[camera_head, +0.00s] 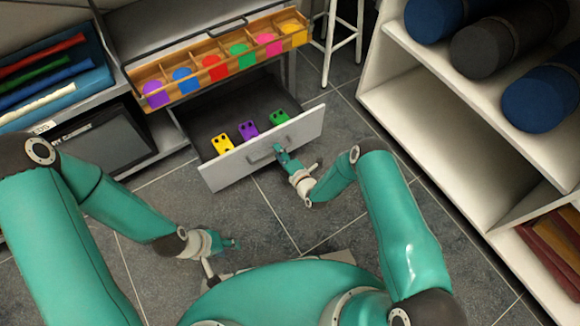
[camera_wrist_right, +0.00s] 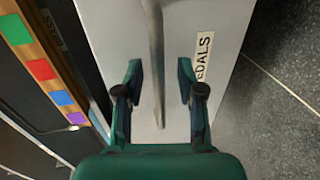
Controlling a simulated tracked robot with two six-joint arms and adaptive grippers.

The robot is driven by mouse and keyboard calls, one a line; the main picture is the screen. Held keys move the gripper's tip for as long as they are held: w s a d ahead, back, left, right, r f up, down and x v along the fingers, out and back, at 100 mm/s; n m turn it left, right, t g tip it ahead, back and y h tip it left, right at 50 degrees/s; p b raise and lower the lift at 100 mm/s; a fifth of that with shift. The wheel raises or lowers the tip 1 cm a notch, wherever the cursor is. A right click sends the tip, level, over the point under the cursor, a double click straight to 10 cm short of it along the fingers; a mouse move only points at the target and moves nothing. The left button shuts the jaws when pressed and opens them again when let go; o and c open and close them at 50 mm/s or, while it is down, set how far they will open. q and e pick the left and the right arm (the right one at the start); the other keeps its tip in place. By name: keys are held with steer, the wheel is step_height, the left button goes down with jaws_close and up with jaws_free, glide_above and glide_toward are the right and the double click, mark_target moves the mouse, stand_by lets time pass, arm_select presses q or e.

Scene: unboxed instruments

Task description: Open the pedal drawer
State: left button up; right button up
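The pedal drawer (camera_head: 225,171) is pulled out from the cabinet, with yellow (camera_head: 222,144), purple (camera_head: 249,130) and green (camera_head: 279,118) pedals inside. Its bar handle (camera_head: 260,157) is on the light front panel. The handle also shows in the right wrist view (camera_wrist_right: 155,50), beside a label partly hidden by a finger and reading "DALS". My right gripper (camera_head: 280,150) is at the drawer front. Its fingers (camera_wrist_right: 160,85) are apart, with the handle's end between them and gaps showing. My left gripper (camera_head: 234,243) hangs over the floor, away from the drawer; its finger opening is too small to judge.
A wooden divided tray (camera_head: 137,77) with coloured discs stands above the drawer. A white shelf (camera_head: 432,135) with blue and dark rolls is at right. A white stool (camera_head: 328,50) stands behind. Bare tiled floor lies before the drawer.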

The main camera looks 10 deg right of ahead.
steer(key=v, duration=1)
steer(key=shift+s+d, duration=0.15)
steer(key=shift+s, duration=0.1)
steer(key=w+r, duration=0.4)
steer(key=r, duration=0.6)
steer(key=s+f+m+g+h, duration=0.1)
steer(key=s+f+m+g, duration=0.1)
steer(key=s+m+g, duration=0.75)
steer(key=s+f+m+g, duration=0.2)
steer(key=s+m+g, duration=0.3)
steer(key=s+m, duration=0.95)
step_height(320, 180, up, 31)
steer(key=p, duration=3.1)
steer(key=shift+s+d, duration=0.2)
steer(key=shift+d, duration=0.05)
